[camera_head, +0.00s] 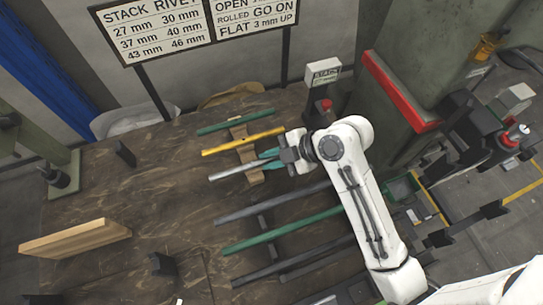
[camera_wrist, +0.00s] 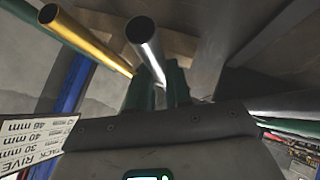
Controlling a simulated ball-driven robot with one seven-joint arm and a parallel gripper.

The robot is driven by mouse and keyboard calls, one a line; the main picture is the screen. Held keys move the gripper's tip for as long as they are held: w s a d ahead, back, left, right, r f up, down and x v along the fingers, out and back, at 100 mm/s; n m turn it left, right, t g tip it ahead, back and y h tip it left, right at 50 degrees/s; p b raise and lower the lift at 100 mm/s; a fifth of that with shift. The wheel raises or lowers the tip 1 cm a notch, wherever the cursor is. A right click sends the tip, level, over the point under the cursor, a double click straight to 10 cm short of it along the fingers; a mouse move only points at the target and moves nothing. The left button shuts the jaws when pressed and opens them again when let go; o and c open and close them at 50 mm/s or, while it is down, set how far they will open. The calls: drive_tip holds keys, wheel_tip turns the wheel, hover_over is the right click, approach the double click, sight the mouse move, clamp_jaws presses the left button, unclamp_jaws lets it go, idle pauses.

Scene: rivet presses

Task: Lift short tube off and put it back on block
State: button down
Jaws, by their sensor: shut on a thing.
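A silver tube (camera_head: 228,172) lies across the near part of a notched wooden block (camera_head: 256,179). My gripper (camera_head: 268,160) is shut on this tube near its right end, with teal fingers around it. In the wrist view the silver tube (camera_wrist: 146,42) runs between the two fingers (camera_wrist: 163,92), its open end toward the camera. I cannot tell whether it touches the block or hangs slightly above it. A yellow tube (camera_head: 232,145) and a green tube (camera_head: 228,124) lie beside it on the block. The yellow tube also shows in the wrist view (camera_wrist: 85,38).
Longer dark and green tubes (camera_head: 280,233) lie on a dark rack at the right of the brown table (camera_head: 170,200). A wooden board (camera_head: 75,241) stands at the left. A sign (camera_head: 155,30) and a press with a red guard (camera_head: 400,92) stand behind.

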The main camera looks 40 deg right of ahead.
drive_tip(key=shift+f+b, duration=0.4)
drive_tip(key=shift+f, duration=0.2)
drive_tip(key=c, duration=1)
unclamp_jaws()
drive_tip(key=shift+o, duration=0.2)
drive_tip(key=v, duration=1)
drive_tip(key=shift+s+d+r, duration=0.15)
drive_tip(key=shift+s+r, duration=0.05)
drive_tip(key=shift+r, duration=0.05)
